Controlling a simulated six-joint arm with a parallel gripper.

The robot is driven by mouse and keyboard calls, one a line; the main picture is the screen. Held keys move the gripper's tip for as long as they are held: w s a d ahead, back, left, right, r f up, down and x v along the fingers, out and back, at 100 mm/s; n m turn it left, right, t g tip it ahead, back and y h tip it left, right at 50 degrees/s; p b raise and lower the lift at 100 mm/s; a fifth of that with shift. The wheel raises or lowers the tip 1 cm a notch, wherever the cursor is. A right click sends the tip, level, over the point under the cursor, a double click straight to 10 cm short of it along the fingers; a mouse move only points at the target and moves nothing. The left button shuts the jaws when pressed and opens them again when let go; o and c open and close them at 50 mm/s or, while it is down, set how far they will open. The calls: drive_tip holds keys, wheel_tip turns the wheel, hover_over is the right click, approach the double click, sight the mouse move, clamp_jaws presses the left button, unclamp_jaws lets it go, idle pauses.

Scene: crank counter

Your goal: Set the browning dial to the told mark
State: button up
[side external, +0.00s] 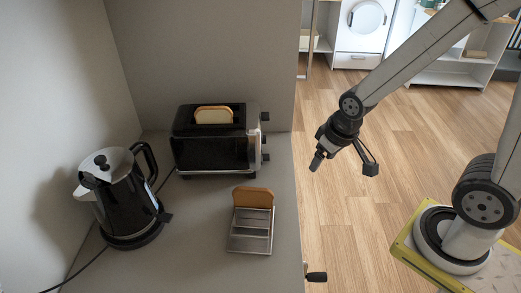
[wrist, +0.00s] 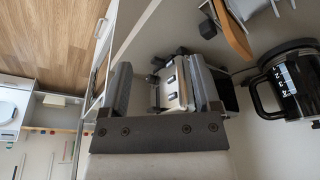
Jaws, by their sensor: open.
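The black toaster (side external: 210,150) stands at the back of the counter with a bread slice (side external: 213,116) in its top slot. Its right end has a pale control panel with black knobs and levers (side external: 265,157). That panel (wrist: 173,85) shows between my fingers in the wrist view. Which knob is the browning dial, and its marks, are too small to tell. My gripper (side external: 343,166) is open and empty, right of the toaster and clear of it, beyond the counter's edge. Its two fingers also show in the wrist view (wrist: 160,68).
A metal rack (side external: 250,232) holding a brown bread slice (side external: 253,197) stands in front of the toaster. A black and steel kettle (side external: 120,200) stands at the left with a cord. A dark handle (side external: 316,277) sticks out from the counter's right edge.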

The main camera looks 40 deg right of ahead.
drive_tip(key=w+d+f+m+t+y, duration=0.1)
drive_tip(key=w+d+f+m+t, duration=0.2)
drive_tip(key=w, duration=0.3)
drive_tip(key=w+d+f+m+t+y, duration=0.1)
drive_tip(key=w+d+f+m+t, duration=0.2)
drive_tip(key=w+f+m+t, duration=0.2)
drive_tip(key=w+d+f+m+t+y, duration=0.2)
drive_tip(key=w+d+f+m+t, duration=0.1)
drive_tip(key=w, duration=0.5)
drive_tip(key=shift+d+f+m+t, duration=0.15)
drive_tip(key=shift+f+m+t, duration=0.3)
drive_tip(key=shift+f, duration=0.2)
drive_tip(key=shift+d+f+m+t, duration=0.15)
drive_tip(key=shift+f+m+t, duration=0.2)
drive_tip(key=shift+f+t, duration=0.25)
drive_tip(key=shift+s+d+f+m+t+y, duration=0.15)
drive_tip(key=shift+s+f+m+t+y, duration=0.45)
drive_tip(key=shift+s+m, duration=0.15)
drive_tip(key=shift+w+r, duration=0.1)
drive_tip(key=shift+w, duration=0.1)
drive_tip(key=shift+x, duration=3.8)
clamp_jaws()
